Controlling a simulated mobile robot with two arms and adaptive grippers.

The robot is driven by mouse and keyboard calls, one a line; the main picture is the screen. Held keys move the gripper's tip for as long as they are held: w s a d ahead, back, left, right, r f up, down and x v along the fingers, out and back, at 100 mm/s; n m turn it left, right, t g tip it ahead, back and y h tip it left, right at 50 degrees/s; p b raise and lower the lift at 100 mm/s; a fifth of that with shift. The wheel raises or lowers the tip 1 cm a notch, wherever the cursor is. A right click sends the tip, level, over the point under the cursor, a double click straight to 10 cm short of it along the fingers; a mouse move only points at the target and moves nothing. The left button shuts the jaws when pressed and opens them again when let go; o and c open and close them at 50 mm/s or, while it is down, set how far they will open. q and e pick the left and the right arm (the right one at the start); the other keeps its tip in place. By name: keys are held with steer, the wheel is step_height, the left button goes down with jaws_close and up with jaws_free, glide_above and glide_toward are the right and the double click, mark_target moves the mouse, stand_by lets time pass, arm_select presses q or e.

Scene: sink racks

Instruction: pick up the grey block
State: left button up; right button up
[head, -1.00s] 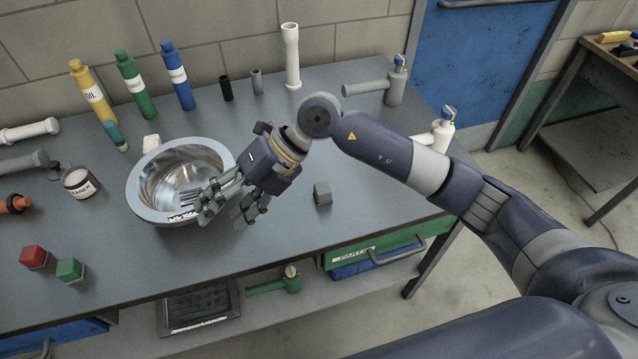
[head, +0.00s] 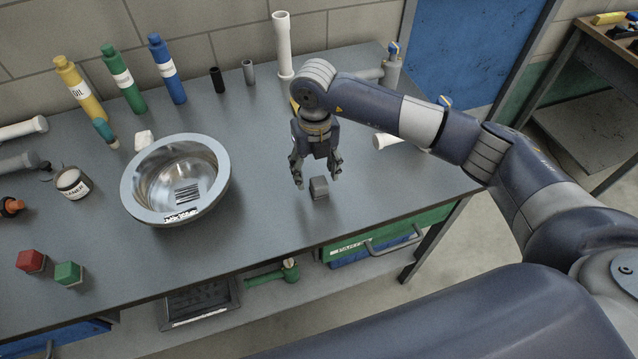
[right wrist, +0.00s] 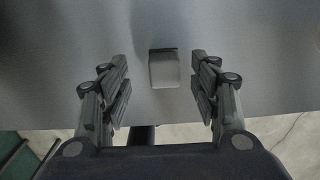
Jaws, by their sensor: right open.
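The grey block (head: 319,188) sits on the grey table near its front edge, right of the metal bowl. In the right wrist view the block (right wrist: 164,69) lies in the gap between the two fingers, a little beyond their tips, touching neither. My right gripper (head: 317,182) points down at the block, open and empty. In the right wrist view its fingers (right wrist: 161,82) stand wide apart on either side. My left gripper is not in view.
The metal bowl (head: 219,190) stands left of the gripper. Red (head: 31,260) and green (head: 69,273) blocks lie at the front left. Several bottles and a white pipe (head: 283,45) stand at the back. The table (head: 262,220) is clear around the grey block.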

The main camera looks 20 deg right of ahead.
mark_target(319, 180)
steer(key=f, duration=0.1)
steer(key=f+p, duration=0.1)
steer(key=f, duration=0.1)
steer(key=shift+s+d+f+p, duration=0.25)
steer(key=shift+d+f+p, duration=0.05)
steer(key=shift+p, duration=0.05)
steer(key=shift+f, duration=0.5)
steer(key=c, duration=1.1)
steer(key=shift+c, duration=0.2)
steer(key=shift+w+r+b, duration=0.1)
steer(key=shift+r+b, duration=0.25)
steer(key=shift+r, duration=0.15)
step_height(319, 180, up, 2)
steer(key=shift+r+b, duration=0.25)
steer(key=shift+b, duration=0.5)
steer(key=s+a+b, duration=0.1)
steer(key=s+a, duration=0.2)
steer(key=s, duration=0.1)
steer(key=s+a+r+b, duration=0.1)
steer(key=s+a, duration=0.1)
steer(key=s, duration=0.2)
steer(key=s+a+b, duration=0.2)
steer(key=s+a, duration=0.1)
steer(key=s, duration=0.1)
steer(key=shift+a+r, duration=0.15)
steer(key=shift+a, duration=0.2)
steer(key=shift+s+a+r, duration=0.15)
steer(key=shift+s+a, duration=0.15)
steer(key=shift+s, duration=0.3)
